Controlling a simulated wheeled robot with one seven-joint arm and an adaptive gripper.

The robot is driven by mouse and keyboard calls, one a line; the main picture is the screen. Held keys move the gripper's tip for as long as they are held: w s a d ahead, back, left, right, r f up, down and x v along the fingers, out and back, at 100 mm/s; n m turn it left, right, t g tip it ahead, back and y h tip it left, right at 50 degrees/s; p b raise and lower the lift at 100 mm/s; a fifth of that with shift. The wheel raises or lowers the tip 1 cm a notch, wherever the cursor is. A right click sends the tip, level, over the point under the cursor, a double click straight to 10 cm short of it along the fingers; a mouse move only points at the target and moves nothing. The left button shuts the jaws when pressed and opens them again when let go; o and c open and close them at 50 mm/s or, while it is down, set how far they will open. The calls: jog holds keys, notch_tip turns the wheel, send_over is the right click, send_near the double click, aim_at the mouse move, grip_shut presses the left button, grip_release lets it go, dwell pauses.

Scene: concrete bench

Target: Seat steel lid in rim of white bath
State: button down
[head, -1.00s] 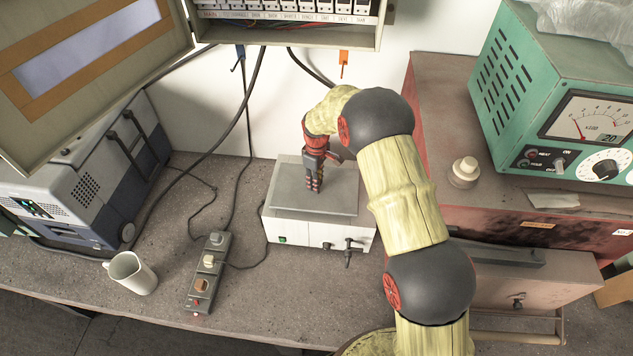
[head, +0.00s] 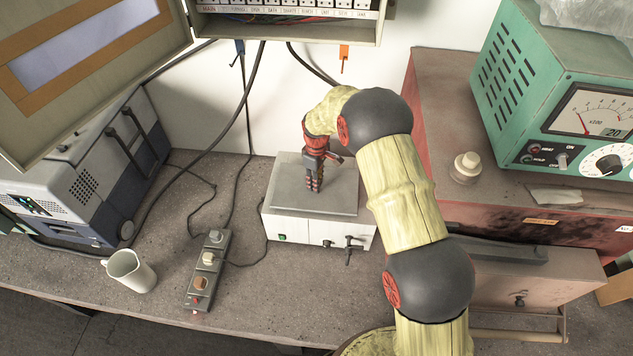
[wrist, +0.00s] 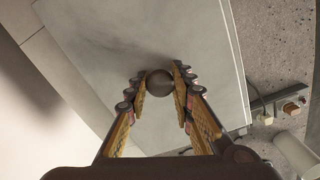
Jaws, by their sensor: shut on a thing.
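The steel lid (head: 340,199) is a flat grey plate on top of the white bath (head: 300,229). In the head view it covers the bath's top and looks slightly turned against it; I cannot tell whether it sits down in the rim. My gripper (head: 313,187) points down over the lid's middle. In the wrist view the fingers (wrist: 160,88) are shut on the lid's round dark knob (wrist: 160,83). The lid (wrist: 205,40) fills much of that view, with a pale strip of the bath (wrist: 55,62) showing along its left side.
A power strip (head: 208,268) and a white mug (head: 131,270) stand left of the bath. A red chest (head: 480,205) and a green meter box (head: 545,95) are to the right. Cables hang behind, below an open switch cabinet (head: 290,22). Bench in front is clear.

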jog(key=shift+f+b, duration=0.4)
jog(key=shift+f, duration=0.05)
dwell(0.4)
jog(key=c, duration=1.6)
grip_release()
jog(key=o, duration=0.5)
jog(key=shift+c, duration=0.2)
jog(key=shift+o, duration=1.2)
jog(key=shift+r+p, duration=1.95)
jog(key=shift+r, duration=2.55)
